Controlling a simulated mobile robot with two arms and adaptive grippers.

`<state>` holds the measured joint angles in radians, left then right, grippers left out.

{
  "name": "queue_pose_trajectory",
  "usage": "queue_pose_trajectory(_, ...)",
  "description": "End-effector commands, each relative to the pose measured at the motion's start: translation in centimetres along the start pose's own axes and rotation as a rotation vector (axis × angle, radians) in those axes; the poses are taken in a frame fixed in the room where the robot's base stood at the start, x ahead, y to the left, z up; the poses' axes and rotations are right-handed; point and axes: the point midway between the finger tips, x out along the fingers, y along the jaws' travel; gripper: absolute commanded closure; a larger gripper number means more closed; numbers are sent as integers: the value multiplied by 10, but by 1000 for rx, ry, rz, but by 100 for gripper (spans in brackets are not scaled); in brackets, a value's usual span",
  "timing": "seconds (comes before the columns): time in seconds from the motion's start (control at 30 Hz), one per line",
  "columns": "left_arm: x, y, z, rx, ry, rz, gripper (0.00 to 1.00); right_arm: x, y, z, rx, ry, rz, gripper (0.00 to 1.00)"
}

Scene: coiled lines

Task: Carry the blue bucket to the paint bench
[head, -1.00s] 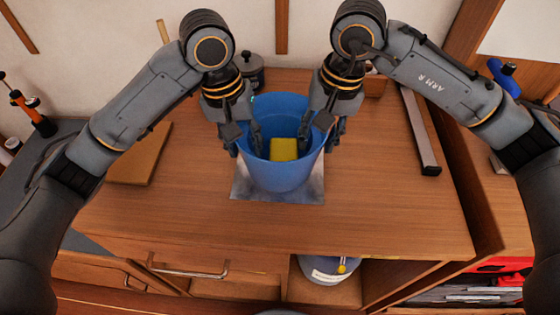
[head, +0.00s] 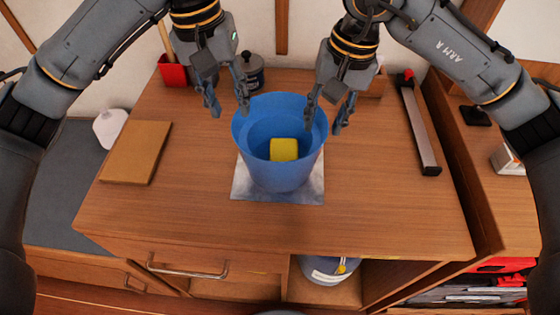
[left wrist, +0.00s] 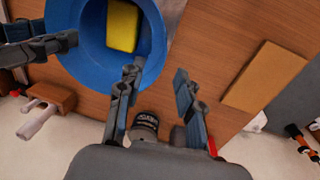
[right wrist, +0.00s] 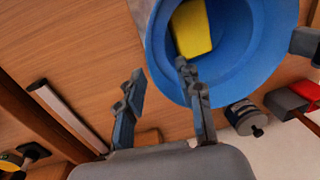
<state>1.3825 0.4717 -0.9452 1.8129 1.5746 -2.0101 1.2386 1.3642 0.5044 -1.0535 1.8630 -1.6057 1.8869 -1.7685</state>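The blue bucket (head: 262,172) stands upright on a grey metal sheet (head: 248,191) on the wooden bench (head: 190,215). A yellow block (head: 284,149) lies inside it. My left gripper (head: 228,104) is open and empty, above and to the left of the bucket's rim. My right gripper (head: 325,121) is open and empty at the rim's right side, one finger overlapping the rim in view. The bucket also shows in the left wrist view (left wrist: 83,55) and in the right wrist view (right wrist: 160,48). No finger pair is closed on its wall. Nothing visible labels the paint bench.
A brown board (head: 136,152) lies at the left of the bench top. A dark lidded can (head: 250,70) and a red container (head: 172,73) stand at the back. A long metal bar (head: 420,130) lies at the right. The bench front is clear.

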Motion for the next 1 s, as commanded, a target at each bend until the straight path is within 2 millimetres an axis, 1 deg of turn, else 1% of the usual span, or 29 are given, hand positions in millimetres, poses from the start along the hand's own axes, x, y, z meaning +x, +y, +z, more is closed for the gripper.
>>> queue_pose_trajectory(0.03,0,0,0,0,0,0,64,-13,0,0,0,4,-1,64)
queue_pose_trajectory(0.2,0,0,0,1,0,0,64,-45,0,0,1,3,-1,64)
queue_pose_trajectory(0.37,0,0,0,1,0,0,64,-62,0,0,0,1,0,64)
queue_pose_trajectory(0.5,0,0,0,1,0,0,64,-67,0,0,0,-1,0,64)
queue_pose_trajectory(1.0,0,0,0,1,0,0,64,-67,0,0,0,-1,0,64)
